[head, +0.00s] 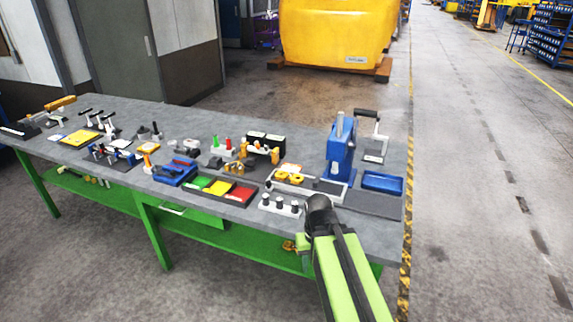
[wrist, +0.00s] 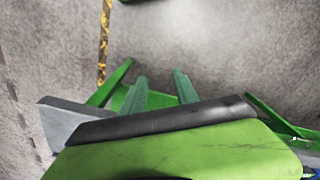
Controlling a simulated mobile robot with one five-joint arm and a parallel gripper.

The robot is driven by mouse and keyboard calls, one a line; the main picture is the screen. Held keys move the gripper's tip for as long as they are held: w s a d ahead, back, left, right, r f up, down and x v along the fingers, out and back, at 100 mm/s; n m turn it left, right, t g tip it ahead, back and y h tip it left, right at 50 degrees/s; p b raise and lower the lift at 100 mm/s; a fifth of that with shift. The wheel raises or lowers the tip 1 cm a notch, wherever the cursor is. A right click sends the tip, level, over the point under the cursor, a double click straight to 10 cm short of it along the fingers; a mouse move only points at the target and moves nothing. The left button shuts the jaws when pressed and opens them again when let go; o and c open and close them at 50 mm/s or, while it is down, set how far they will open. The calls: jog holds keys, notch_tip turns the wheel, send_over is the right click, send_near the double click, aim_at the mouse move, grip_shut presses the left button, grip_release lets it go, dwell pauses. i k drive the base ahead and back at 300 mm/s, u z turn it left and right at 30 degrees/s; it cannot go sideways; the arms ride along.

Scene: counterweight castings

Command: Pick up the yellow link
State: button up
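Two small yellow ring-like pieces (head: 288,177) sit side by side on a pale tray on the bench, near its right end. They may include the yellow link, but they are too small to tell. In the head view my arm rises from the bottom, its dark end in front of the bench's front edge, and the fingers cannot be made out there. In the wrist view my gripper (wrist: 160,84) shows two green fingers apart, with nothing between them. No yellow link shows in the wrist view.
The grey bench (head: 110,106) is crowded with small tools and parts. A white block with black knobs (head: 280,206) is in front. Open floor lies to the right.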

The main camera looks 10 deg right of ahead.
aim_at(295, 179)
jog(key=i, duration=0.95)
jog(key=k, duration=1.1)
jog(key=u, duration=1)
jog(key=i, duration=2.25)
jog(key=z, duration=0.15)
